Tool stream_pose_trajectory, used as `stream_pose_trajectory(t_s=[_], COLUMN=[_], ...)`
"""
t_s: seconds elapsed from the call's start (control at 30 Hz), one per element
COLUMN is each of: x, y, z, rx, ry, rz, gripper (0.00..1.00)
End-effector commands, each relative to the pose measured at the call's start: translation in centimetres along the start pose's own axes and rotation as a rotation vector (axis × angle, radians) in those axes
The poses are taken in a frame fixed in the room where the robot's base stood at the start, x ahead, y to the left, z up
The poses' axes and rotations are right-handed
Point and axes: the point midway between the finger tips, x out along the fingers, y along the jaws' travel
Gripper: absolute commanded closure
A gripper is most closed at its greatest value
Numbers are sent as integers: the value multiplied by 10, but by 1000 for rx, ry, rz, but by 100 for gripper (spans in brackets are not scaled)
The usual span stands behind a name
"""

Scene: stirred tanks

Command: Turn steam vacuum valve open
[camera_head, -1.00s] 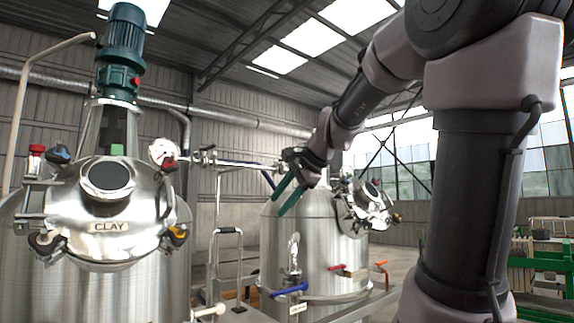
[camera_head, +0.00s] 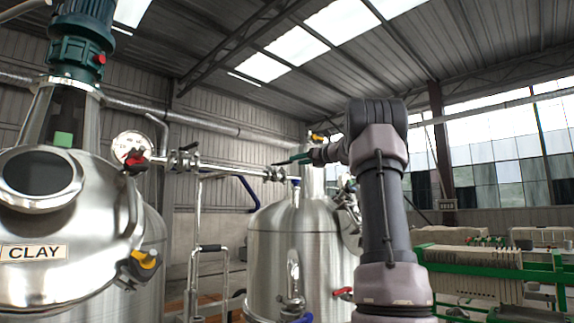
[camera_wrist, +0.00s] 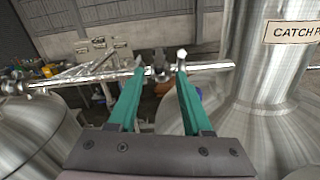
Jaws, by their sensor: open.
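A metal pipe (camera_head: 228,168) runs from the gauge beside the clay tank to the rear tank. A valve fitting (camera_head: 275,173) sits near its right end, and another fitting (camera_head: 183,161) sits further left. No label shows which is the steam vacuum valve. My gripper (camera_head: 290,161) is just above the right fitting. In the wrist view, my green fingers (camera_wrist: 161,62) are open and apart, with a dark fitting (camera_wrist: 160,68) on the pipe between their tips. Contact cannot be told.
The clay tank (camera_head: 95,235) stands at left, with a pressure gauge (camera_head: 130,148) and a red handle (camera_head: 134,161). The rear tank (camera_head: 265,245) stands below my gripper. A catch-pot sign (camera_wrist: 293,31) is close at right in the wrist view. Green-framed equipment (camera_head: 500,265) stands at right.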

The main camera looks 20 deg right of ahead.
Motion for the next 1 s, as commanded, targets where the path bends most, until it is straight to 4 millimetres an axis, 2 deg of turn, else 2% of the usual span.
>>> stream_pose_trajectory(t_s=[0.1, 0.3, 0.5, 0.77, 0.8, 0.9, 1.0], x=[25, 55, 67, 68, 68, 68, 68], y=[0, 1, 1, 1, 1, 1, 1], z=[-1, -1, -1, -1, -1, -1, -1], rx=[-1, -3, -4, -3, -3, -3, -4], ry=[1, 2, 1, 1, 1, 1, 2], rz=[2, 2, -1, -1, -1, -1, -1], gripper=[50, 50, 50, 50, 66, 100, 100])
